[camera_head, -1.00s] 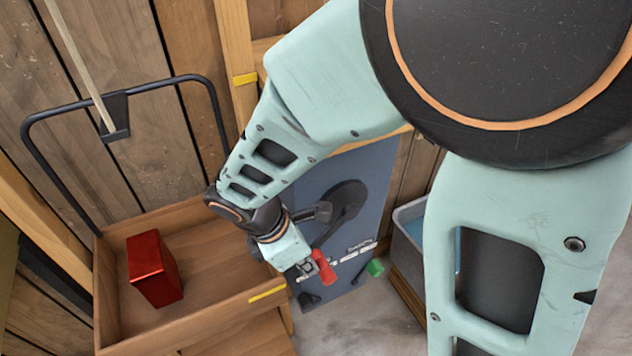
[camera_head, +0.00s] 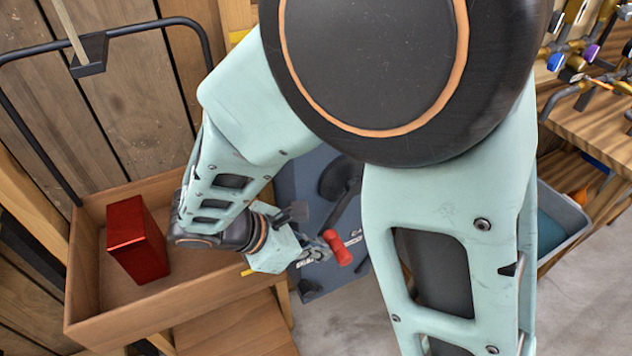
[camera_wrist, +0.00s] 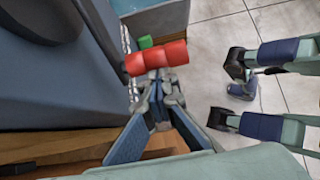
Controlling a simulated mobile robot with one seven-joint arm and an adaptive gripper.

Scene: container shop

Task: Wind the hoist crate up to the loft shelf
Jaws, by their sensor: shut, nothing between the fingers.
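The hoist crate (camera_head: 170,315) is an open wooden box with a tall black bail (camera_head: 150,27), hung from a strap, at left in the head view. A red box (camera_head: 137,240) stands inside it. A blue-grey panel (camera_head: 300,178) to its right carries a black disc (camera_head: 340,178) with a dark arm. A red grip (camera_head: 338,247) shows by the panel and in the wrist view (camera_wrist: 155,58). My gripper (camera_wrist: 157,84) is shut and empty, its tips right at the red grip; I cannot tell whether they touch. I cannot make out the loft shelf.
A plank wall (camera_head: 120,95) stands behind the crate. A grey bin (camera_head: 560,220) and a wooden bench (camera_head: 590,125) with taps are at right. Open floor (camera_head: 575,310) lies at lower right.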

